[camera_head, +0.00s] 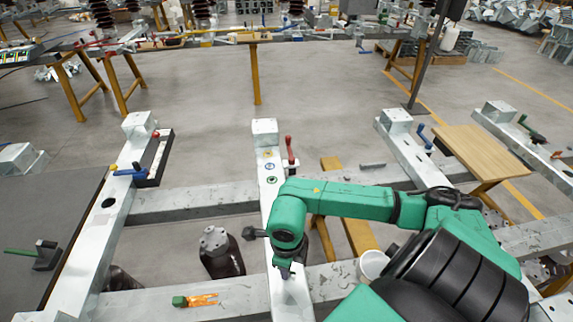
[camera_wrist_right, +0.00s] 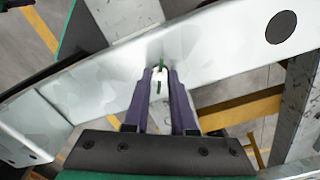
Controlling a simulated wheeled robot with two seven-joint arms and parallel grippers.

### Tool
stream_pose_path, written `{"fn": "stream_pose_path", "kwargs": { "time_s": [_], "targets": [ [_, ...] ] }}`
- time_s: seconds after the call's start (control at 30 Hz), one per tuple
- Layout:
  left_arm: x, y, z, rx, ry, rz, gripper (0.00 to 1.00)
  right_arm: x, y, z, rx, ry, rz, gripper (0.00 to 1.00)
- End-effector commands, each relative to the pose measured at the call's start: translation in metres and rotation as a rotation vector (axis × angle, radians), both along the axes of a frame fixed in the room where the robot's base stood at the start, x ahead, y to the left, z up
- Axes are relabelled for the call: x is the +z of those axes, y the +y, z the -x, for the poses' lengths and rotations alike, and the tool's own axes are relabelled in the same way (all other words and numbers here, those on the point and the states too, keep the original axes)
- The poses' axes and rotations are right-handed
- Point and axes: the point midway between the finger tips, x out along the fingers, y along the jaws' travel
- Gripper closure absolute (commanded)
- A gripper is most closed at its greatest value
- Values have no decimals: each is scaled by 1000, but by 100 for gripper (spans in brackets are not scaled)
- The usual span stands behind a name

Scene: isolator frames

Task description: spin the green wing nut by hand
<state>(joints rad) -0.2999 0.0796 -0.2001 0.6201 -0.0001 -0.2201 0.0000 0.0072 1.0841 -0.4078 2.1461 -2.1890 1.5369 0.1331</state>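The green wing nut (camera_wrist_right: 162,64) shows in the right wrist view as a thin upright green strip against a pale metal beam (camera_wrist_right: 220,50). My right gripper (camera_wrist_right: 161,75) has its two purple fingers on either side of it, with a narrow gap and a white patch between the tips. I cannot tell whether the fingers press on the nut. In the head view my right gripper (camera_head: 285,270) points down at the pale beam (camera_head: 268,160), and the arm hides the nut. My left gripper is not in view.
A red lever (camera_head: 290,150) stands beside the beam's far end. A dark bottle-shaped part (camera_head: 220,252) is left of my gripper. A green-and-orange item (camera_head: 195,300) lies on the near crossbeam. A wooden table (camera_head: 480,150) is at the right. Open floor lies beyond the frame.

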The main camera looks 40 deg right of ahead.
Motion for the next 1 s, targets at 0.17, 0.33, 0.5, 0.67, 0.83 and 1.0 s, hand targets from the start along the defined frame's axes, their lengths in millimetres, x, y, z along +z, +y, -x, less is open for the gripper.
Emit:
{"fn": "stream_pose_path", "kwargs": {
  "time_s": [0.17, 0.33, 0.5, 0.67, 0.83, 1.0],
  "targets": [
    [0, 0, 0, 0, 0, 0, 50, 0, 0, 0, 1, -1, 1, 100],
    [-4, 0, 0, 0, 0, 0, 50, -1, -1, 0, 20, -1, 2, 100],
    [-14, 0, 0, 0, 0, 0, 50, -3, -1, -1, 79, -2, 3, 100],
    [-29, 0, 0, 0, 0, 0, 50, -5, -1, -1, 178, -3, 4, 100],
    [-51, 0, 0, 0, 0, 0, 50, -6, -1, -1, 323, -5, 4, 100],
    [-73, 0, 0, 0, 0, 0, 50, -6, 0, -1, 484, -5, 4, 100]
  ]
}}
